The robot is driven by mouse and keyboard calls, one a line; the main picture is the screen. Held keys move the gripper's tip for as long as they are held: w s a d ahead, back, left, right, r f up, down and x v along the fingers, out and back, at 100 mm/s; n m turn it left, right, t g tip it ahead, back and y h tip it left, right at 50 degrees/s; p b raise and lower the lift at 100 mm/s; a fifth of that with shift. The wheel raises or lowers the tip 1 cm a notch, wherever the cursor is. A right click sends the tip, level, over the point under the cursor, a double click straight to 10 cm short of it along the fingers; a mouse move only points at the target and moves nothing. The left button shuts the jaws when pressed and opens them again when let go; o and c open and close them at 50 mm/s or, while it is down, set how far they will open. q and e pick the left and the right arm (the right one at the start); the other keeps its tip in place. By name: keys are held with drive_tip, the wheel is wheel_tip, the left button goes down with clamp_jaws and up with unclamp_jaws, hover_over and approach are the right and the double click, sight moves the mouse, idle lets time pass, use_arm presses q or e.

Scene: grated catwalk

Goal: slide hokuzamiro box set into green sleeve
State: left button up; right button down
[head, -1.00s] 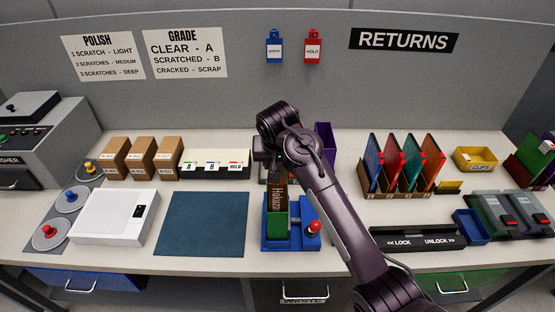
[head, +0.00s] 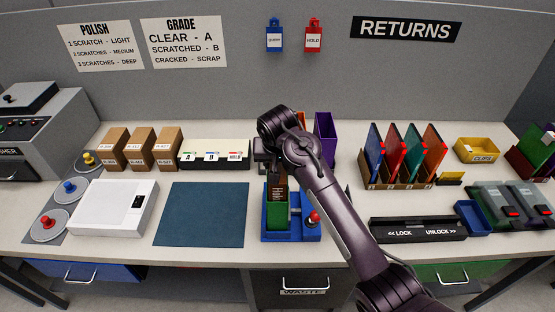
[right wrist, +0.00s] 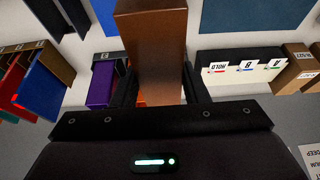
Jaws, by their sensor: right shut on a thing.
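The brown Hokuzamiro box set (head: 278,188) stands upright at the green sleeve (head: 277,217). Its lower end appears to be inside the sleeve's mouth, but the depth is hidden. The sleeve stands in a blue fixture (head: 303,232) with a red-knobbed lever at its right. My right gripper (head: 274,172) is shut on the upper part of the box set, partly hidden by my own arm. In the right wrist view the box set (right wrist: 150,45) sits between the two fingers. My left gripper is not in view.
A blue mat (head: 205,213) lies clear left of the fixture. A purple bin (head: 325,140) stands behind it. A lock/unlock bar (head: 418,231) and a rack of coloured cases (head: 398,180) stand to the right. A labelled A/B/HOLD tray (head: 213,157) is at back left.

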drive_tip(key=shift+f+b, duration=0.6)
drive_tip(key=shift+f, duration=1.2)
drive_tip(key=shift+c, duration=1.8)
unclamp_jaws()
wheel_tip(320, 180, up, 6)
drive_tip(key=p, duration=0.5)
drive_tip(key=shift+f+p, duration=0.15)
drive_tip(key=shift+p, duration=0.25)
drive_tip(key=shift+r, duration=1.15)
